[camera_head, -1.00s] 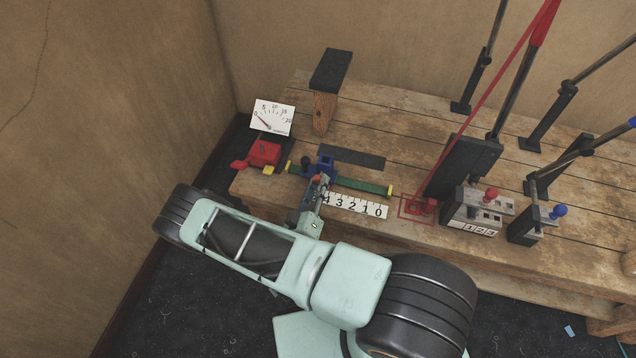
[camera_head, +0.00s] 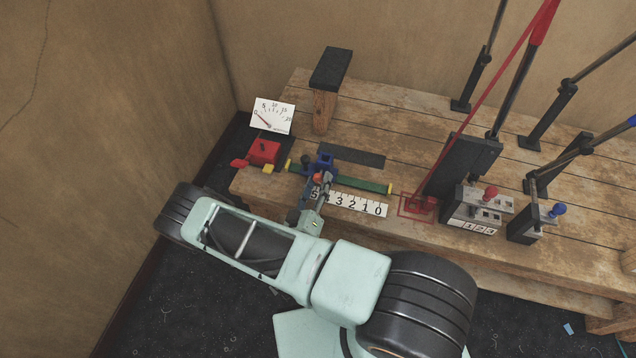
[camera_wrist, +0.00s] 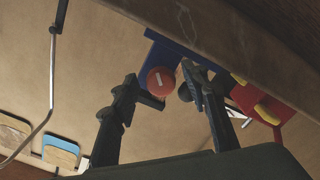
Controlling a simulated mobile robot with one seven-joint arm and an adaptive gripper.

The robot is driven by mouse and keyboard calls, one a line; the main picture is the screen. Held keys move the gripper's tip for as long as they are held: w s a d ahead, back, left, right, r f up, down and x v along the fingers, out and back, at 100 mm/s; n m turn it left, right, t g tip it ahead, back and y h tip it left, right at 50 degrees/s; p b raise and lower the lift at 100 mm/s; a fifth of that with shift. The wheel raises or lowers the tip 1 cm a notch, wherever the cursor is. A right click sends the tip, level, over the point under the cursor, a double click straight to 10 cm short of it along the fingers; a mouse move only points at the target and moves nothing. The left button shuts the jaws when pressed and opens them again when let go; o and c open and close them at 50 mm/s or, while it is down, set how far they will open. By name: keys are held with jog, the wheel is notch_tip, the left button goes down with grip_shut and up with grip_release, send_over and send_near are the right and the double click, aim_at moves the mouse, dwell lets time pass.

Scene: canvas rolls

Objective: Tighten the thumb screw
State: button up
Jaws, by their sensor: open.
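The thumb screw is a round orange-red knob with a white line, in the wrist view (camera_wrist: 160,81). It sits on the blue slider (camera_wrist: 172,53), which also shows in the head view (camera_head: 325,163) on a green rail (camera_head: 362,184). My gripper (camera_wrist: 170,94) is open, with its fingers to either side of the knob. The left fingertip is close to the knob's lower edge; I cannot tell if it touches. A gap shows on the right side. In the head view my gripper (camera_head: 317,188) partly hides the screw.
A number scale (camera_head: 350,203) lies in front of the rail on the wooden bench (camera_head: 400,160). A red device (camera_head: 264,151) and a dial card (camera_head: 273,115) stand at left. A black post with a red lever (camera_head: 465,165) and a switch box (camera_head: 478,210) stand at right.

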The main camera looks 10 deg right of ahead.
notch_tip(320, 180, up, 10)
dwell(0.6)
jog(key=shift+o, duration=0.2)
jog(key=shift+f, duration=0.1)
